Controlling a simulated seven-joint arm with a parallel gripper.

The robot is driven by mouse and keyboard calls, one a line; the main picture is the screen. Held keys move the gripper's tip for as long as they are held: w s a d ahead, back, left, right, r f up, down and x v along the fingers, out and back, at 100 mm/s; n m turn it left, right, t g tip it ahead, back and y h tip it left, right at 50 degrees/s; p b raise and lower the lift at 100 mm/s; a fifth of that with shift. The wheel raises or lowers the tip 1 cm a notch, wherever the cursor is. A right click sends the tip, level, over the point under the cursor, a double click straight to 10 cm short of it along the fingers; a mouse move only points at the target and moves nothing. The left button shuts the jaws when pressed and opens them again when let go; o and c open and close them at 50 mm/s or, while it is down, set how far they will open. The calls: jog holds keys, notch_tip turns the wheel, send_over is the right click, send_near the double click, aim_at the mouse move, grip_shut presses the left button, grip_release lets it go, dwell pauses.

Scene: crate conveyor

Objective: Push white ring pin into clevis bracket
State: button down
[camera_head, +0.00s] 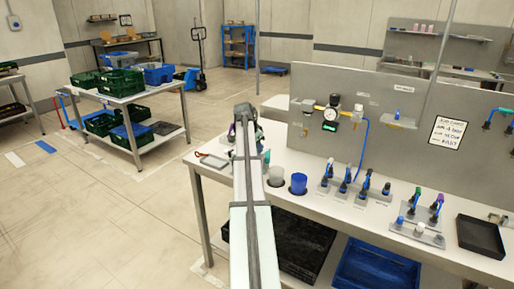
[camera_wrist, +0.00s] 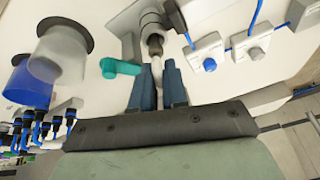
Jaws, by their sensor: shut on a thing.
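In the wrist view my gripper (camera_wrist: 158,68) has its two blue-grey fingers closed on a slim white piece (camera_wrist: 157,73), which looks like the white ring pin; its ring is not clear. Just beyond the fingertips is a pale, round part with a dark band (camera_wrist: 154,42), close to or touching the white piece; I cannot tell whether this is the clevis bracket or whether the pin is inside it. A teal lever-like part (camera_wrist: 120,67) lies just left of the fingers. In the head view my arm covers the gripper and the work spot.
A clear cup (camera_head: 276,175) and a blue cup (camera_head: 298,184) stand on the bench right of my arm. Several blue-handled fittings (camera_head: 347,180) and a black tray (camera_head: 480,237) lie further right. A grey panel (camera_head: 360,90) with a gauge rises behind. The wrist view shows white blocks (camera_wrist: 249,42) with blue parts.

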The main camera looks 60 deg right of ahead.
jog(key=shift+f, duration=0.75)
dwell(0.7)
jog(key=c, duration=0.5)
grip_release()
dwell(0.3)
jog(key=shift+r, duration=3)
